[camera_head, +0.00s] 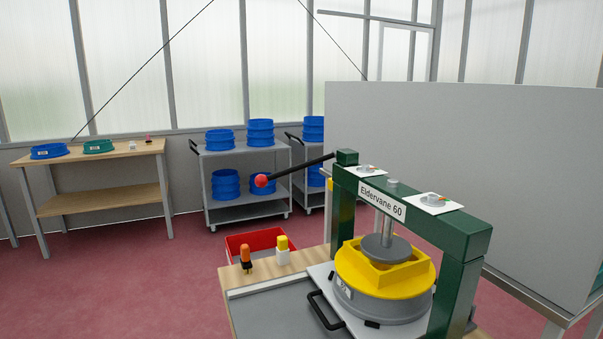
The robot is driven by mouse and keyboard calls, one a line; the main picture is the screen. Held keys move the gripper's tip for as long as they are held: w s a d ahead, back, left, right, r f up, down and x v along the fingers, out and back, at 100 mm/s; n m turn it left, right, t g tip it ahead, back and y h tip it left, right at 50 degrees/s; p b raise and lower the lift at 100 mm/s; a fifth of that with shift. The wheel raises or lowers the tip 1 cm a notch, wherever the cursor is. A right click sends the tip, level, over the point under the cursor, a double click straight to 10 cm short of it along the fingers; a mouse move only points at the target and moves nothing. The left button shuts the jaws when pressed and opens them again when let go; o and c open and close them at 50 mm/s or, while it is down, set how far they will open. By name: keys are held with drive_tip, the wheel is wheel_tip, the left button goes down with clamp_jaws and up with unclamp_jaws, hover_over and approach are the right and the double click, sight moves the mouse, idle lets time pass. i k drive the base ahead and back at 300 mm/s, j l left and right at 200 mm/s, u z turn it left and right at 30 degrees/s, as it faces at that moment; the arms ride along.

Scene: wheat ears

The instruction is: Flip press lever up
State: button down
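The press (381,205) has a dark green frame labelled "Eldervane 60" and stands on a bench at the right. Its black lever (298,169) ends in a red ball knob (262,180). The lever reaches out to the left from the top left of the frame, sloping slightly down toward the knob. A grey round press plate (387,247) on a rod sits low over a yellow square-topped piece (362,272) on a grey round container. I cannot tell whether the plate touches what is under it. My gripper is not in view.
The wooden-edged bench (233,312) carries an orange-topped item (245,255) and a yellow-capped white item (283,250). A red bin (240,244) is behind them. A grey panel (460,150) stands behind the press. Carts with blue sieves and a wooden table (100,155) are farther back. Red floor is open at left.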

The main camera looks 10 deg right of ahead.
sight(261, 181)
drive_tip(key=j+z, duration=0.1)
drive_tip(key=j, duration=0.7)
drive_tip(key=j+z, duration=0.1)
drive_tip(key=j, duration=0.65)
drive_tip(key=k+j+z, duration=0.1)
drive_tip(key=j, duration=0.7)
drive_tip(key=i+z, duration=0.1)
drive_tip(key=i, duration=0.45)
drive_tip(key=i+j+z, duration=0.1)
drive_tip(key=i, duration=0.45)
drive_tip(key=i+j+z, duration=0.1)
drive_tip(key=i, duration=0.45)
drive_tip(key=j, duration=0.1)
